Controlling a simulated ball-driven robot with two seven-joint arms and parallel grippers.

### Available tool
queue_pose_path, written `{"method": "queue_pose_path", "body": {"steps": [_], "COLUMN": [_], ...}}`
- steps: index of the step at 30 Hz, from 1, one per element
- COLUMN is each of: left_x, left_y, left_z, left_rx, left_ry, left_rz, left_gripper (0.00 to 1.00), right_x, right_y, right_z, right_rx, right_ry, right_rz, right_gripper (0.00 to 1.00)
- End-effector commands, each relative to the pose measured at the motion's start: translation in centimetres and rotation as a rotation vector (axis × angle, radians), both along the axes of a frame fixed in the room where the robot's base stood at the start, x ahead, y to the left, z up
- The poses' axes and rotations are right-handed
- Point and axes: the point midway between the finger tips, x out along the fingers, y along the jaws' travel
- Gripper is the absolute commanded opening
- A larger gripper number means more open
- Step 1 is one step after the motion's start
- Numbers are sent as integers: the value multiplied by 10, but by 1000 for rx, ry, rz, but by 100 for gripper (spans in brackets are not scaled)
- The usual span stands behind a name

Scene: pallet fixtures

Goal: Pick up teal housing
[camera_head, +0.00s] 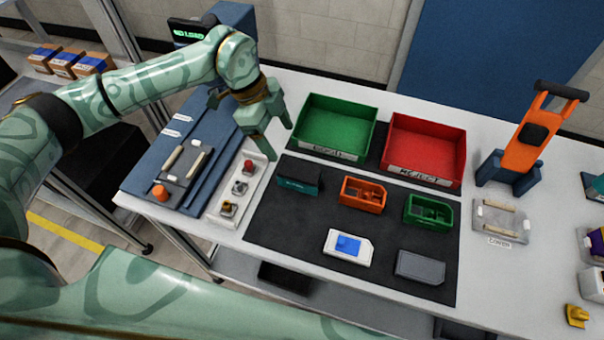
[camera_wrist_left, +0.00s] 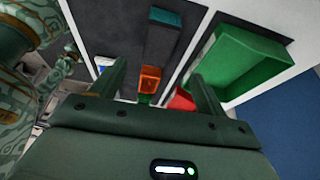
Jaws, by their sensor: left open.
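The teal housing (camera_head: 299,178) is a dark box with a teal side, lying on the dark mat (camera_head: 290,220) at its back left corner. In the left wrist view the housing (camera_wrist_left: 163,38) shows beyond the fingertips, near the top. My left gripper (camera_head: 277,140) is open and empty. It is above the table, behind and to the left of the housing, and apart from it. In the left wrist view its two fingers (camera_wrist_left: 157,69) stand wide apart with nothing held between them. My right gripper is not in view.
An orange housing (camera_head: 363,194) and a green housing (camera_head: 429,212) stand on the mat to the right. A green bin (camera_head: 335,150) and a red bin (camera_head: 424,178) stand behind. A white button panel (camera_head: 228,214) lies left of the mat. An orange-handled tool (camera_head: 538,130) stands right.

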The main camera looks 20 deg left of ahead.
Motion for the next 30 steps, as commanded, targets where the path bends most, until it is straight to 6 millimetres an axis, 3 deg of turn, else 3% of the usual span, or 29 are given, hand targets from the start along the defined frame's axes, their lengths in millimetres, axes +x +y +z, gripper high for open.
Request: {"method": "queue_pose_path", "body": {"steps": [3,9,17,24,30], "left_x": [-2,-2,-2,-4,-3], "left_y": [-14,-28,-36,-51,-53], "left_z": [-31,-65,-82,-118,-121], "left_rx": [-3,-4,-6,-5,-5], "left_ry": [5,0,1,1,-3], "left_rz": [-4,-4,-6,-6,-6], "left_gripper": [75,75,75,75,75], "right_x": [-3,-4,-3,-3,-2], "right_y": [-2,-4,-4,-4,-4], "right_z": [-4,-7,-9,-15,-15], "right_rx": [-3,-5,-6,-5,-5], "right_ry": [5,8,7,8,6], "right_rz": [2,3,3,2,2], "right_gripper": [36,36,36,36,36]}}
